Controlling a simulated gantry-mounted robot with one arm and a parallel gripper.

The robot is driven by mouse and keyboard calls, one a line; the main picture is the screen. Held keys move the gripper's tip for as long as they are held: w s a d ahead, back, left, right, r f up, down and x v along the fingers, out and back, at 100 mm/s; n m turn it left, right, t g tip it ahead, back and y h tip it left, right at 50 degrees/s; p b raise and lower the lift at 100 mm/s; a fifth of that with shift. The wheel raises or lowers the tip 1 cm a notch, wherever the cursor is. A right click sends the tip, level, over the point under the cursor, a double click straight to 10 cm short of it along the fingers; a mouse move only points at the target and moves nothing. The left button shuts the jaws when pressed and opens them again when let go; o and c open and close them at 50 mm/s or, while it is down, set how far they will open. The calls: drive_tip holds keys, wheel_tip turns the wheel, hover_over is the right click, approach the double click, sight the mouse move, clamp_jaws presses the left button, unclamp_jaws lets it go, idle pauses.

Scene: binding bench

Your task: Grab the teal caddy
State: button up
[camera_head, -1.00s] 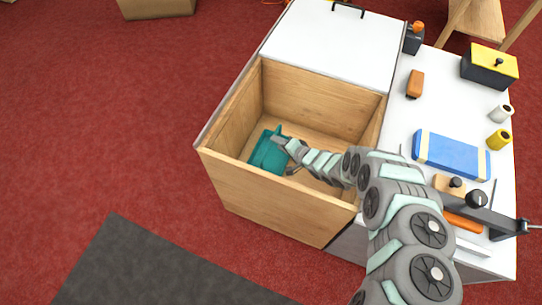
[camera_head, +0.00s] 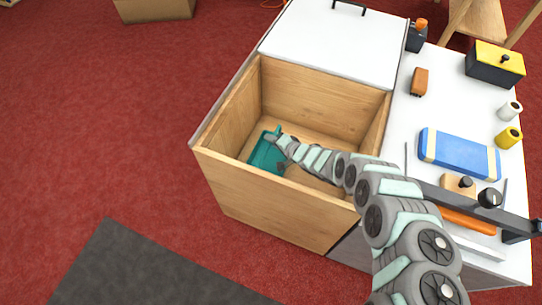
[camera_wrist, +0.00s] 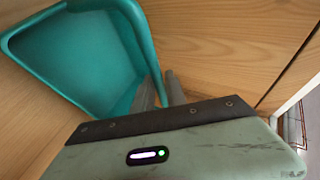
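The teal caddy (camera_head: 263,158) is at the left end inside the open wooden bin of the bench. My gripper (camera_head: 272,138) reaches down into the bin at the caddy's upper edge. In the wrist view the caddy (camera_wrist: 75,58) fills the upper left, with its open inside facing the camera. My gripper's two fingers (camera_wrist: 160,88) are close together, one on each side of the caddy's near wall, with teal between them. They look shut on that wall. The fingertips are small in the head view, and my arm hides part of the bin floor.
The bin's wooden walls (camera_head: 275,205) stand close around the caddy and my gripper. A white lid panel (camera_head: 330,45) lies behind the bin. The white worktop (camera_head: 405,125) at right holds a blue block (camera_head: 458,153), a yellow-topped box (camera_head: 495,62) and spools (camera_head: 508,137).

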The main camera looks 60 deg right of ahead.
clamp_jaws()
idle(0.8)
drive_tip(key=shift+r, duration=0.1)
